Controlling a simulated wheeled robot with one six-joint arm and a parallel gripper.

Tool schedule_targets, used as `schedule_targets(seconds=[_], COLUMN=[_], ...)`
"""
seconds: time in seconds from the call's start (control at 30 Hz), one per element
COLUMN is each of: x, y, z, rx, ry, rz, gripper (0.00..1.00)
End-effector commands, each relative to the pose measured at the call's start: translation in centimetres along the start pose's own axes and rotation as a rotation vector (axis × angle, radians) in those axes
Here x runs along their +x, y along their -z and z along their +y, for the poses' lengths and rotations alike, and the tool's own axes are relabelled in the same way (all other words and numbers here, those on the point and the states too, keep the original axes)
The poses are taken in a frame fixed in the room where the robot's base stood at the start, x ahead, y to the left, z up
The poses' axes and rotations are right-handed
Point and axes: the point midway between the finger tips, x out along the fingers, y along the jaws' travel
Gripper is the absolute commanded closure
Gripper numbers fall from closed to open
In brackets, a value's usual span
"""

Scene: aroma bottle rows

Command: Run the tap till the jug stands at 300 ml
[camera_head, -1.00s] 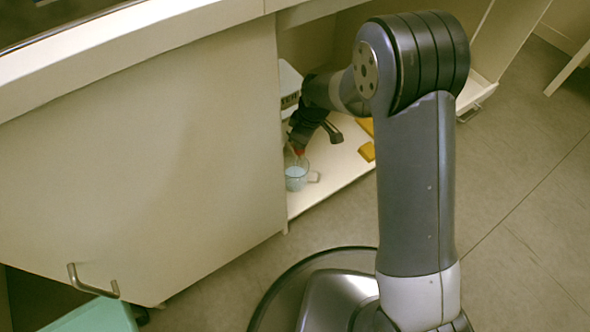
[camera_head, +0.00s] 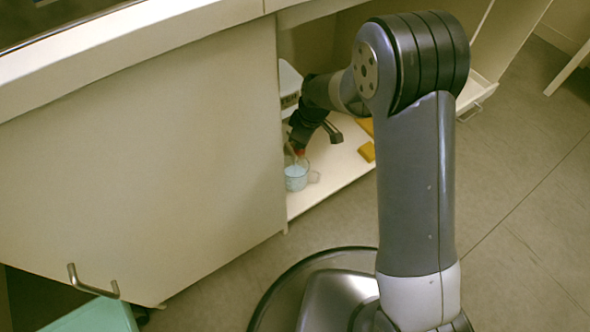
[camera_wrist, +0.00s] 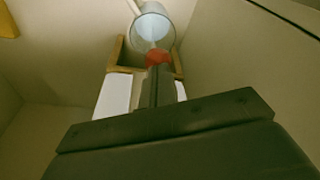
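The clear jug (camera_head: 296,176) stands on the white cabinet floor under the tap, with pale blue liquid in it; its marks are too small to read. In the wrist view the jug (camera_wrist: 152,26) shows at the top, with a pale streak from the tap into it that looks like running liquid. The red tap (camera_head: 300,153) also shows in the wrist view (camera_wrist: 157,57), right at my fingertips. My gripper (camera_wrist: 156,72) has its fingers close together at the tap; the exact contact is hidden. The white dispenser (camera_head: 289,85) is partly hidden by the cabinet panel.
A large cream cabinet panel (camera_head: 140,170) stands close on the left of the opening. Yellow pieces (camera_head: 367,151) lie on the cabinet floor (camera_head: 335,165), right of the jug. A wooden stand (camera_wrist: 117,55) is around the tap area. Grey floor (camera_head: 520,210) is open at right.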

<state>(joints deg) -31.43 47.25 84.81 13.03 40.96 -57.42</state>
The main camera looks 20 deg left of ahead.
Motion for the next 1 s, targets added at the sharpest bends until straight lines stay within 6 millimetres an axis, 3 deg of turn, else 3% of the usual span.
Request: schedule_targets(seconds=[1.0], x=[-1.0], y=[0.2], z=[0.0], rx=[0.000], ry=[0.000], rz=[0.000], gripper=[1.00])
